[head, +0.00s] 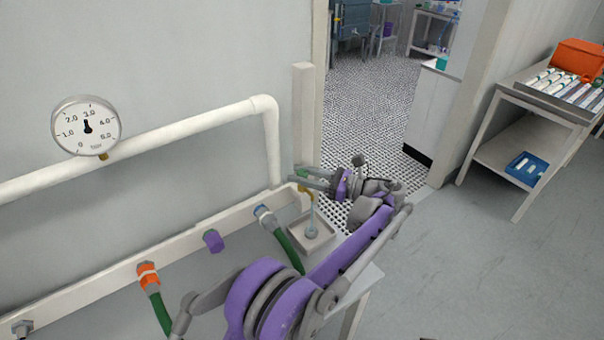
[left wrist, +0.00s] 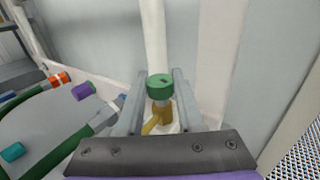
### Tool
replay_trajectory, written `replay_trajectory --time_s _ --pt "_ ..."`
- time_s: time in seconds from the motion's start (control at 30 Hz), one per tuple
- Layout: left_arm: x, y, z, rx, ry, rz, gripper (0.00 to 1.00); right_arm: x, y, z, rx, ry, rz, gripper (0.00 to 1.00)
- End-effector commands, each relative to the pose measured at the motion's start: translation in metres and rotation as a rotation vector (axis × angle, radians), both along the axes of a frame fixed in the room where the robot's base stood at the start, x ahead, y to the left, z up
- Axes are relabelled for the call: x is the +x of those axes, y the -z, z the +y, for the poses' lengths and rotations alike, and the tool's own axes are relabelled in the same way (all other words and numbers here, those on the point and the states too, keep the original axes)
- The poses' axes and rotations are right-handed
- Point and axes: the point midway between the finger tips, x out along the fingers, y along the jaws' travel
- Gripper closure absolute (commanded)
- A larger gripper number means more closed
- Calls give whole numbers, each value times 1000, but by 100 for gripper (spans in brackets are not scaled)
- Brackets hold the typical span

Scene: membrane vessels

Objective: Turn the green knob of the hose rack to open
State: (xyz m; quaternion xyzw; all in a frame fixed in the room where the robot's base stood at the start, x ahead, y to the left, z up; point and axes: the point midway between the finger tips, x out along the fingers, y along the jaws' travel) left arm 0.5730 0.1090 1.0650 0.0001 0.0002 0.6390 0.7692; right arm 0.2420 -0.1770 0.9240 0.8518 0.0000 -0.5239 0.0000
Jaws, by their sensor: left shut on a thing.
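The green knob (left wrist: 160,84) sits on a brass valve (left wrist: 158,118) at the foot of a white vertical pipe. In the left wrist view it lies between the two grey fingers of my left gripper (left wrist: 163,88). The gripper is shut on the knob, one finger at each side. In the head view the knob (head: 300,172) shows small at the fingertips of my left gripper (head: 304,178), which partly hide it. The hose rack (head: 110,282) is a pale rail along the wall. My right gripper is not in view.
A pressure gauge (head: 87,126) is on the white pipe (head: 185,130). Hose ends with orange (head: 148,272), purple (head: 213,240) and pale blue (head: 265,215) fittings line the rail. A small tray (head: 322,241) is below the valve. A cart (head: 535,112) stands right; the floor before it is clear.

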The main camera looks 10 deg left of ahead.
Motion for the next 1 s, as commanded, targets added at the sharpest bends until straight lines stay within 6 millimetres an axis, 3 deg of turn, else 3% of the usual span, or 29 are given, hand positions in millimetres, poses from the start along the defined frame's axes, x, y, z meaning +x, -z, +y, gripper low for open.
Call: replay_trajectory --time_s 0.3,0.83,0.87,1.0 --pt "0 0 0 -1 -113 0 100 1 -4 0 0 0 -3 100" --pt "0 0 1 0 -134 0 100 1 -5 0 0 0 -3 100" --pt "0 0 1 0 -134 0 58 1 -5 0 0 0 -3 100" --pt "0 0 1 0 -133 0 33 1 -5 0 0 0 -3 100"
